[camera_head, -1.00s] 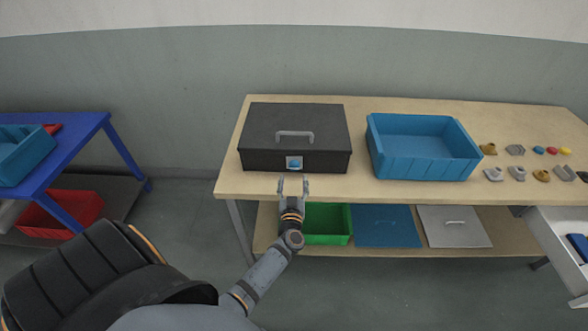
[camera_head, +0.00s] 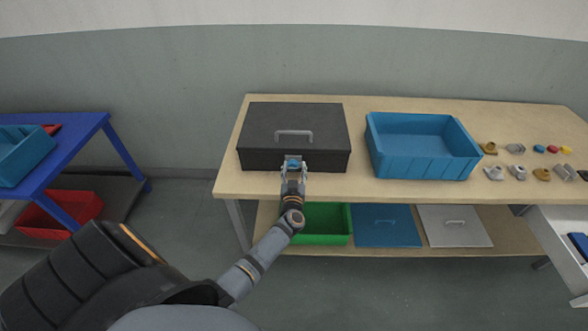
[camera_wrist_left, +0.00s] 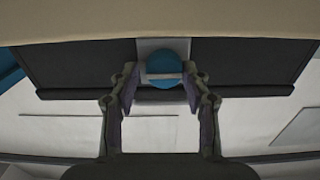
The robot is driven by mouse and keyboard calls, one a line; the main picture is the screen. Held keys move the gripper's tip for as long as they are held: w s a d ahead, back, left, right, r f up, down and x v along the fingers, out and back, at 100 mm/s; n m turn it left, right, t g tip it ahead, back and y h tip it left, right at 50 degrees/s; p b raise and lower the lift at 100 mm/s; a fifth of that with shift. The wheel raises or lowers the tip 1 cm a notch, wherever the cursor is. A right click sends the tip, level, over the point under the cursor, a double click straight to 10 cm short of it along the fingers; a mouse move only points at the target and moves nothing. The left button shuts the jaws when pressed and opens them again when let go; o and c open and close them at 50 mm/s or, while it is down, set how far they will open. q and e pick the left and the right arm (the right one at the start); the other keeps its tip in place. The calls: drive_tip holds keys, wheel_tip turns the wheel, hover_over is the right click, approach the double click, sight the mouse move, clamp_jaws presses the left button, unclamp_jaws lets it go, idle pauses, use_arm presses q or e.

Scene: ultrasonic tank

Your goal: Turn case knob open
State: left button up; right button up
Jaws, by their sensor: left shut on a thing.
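The black case (camera_head: 300,120) sits closed on the left part of the wooden table, with a grey handle (camera_head: 294,134) on its lid. The round blue knob (camera_wrist_left: 166,70) is on a light plate (camera_wrist_left: 149,44) on the case's front, with a pale bar across its face. In the head view the knob is mostly hidden by my left gripper (camera_head: 294,166), which reaches the case front. In the left wrist view the fingers of my left gripper (camera_wrist_left: 162,88) stand on both sides of the knob and are shut on it. My right gripper is not in view.
A blue bin (camera_head: 425,147) stands right of the case, with several small parts beyond it. A green bin (camera_head: 325,222), a blue lid (camera_head: 385,226) and a grey lid (camera_head: 453,226) lie on the lower shelf. A blue table (camera_head: 75,150) stands at the left.

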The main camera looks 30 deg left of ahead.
use_arm(q)
drive_tip(key=shift+s+a+r+n, duration=0.1)
drive_tip(key=shift+a+n, duration=0.1)
drive_tip(key=shift+n, duration=0.1)
drive_tip(key=n, duration=0.3)
drive_tip(key=shift+p, duration=0.35)
drive_tip(key=n, duration=0.4)
drive_tip(key=shift+s+a, duration=0.15)
drive_tip(key=n, duration=0.4)
drive_tip(key=n+b, duration=0.1)
drive_tip(key=n, duration=0.1)
drive_tip(key=shift+s+f, duration=0.1)
drive_tip(key=shift+f, duration=0.25)
drive_tip(key=shift+s+f+n+b, duration=0.15)
drive_tip(key=shift+n+b, duration=0.15)
drive_tip(key=shift+n, duration=0.8)
drive_tip(key=shift+w+f+n+b, duration=0.1)
drive_tip(key=shift+n+b, duration=0.15)
drive_tip(key=shift+n, duration=0.85)
drive_tip(key=o, duration=0.9)
drive_tip(key=shift+o, duration=0.2)
drive_tip(key=shift+a+r, duration=0.1)
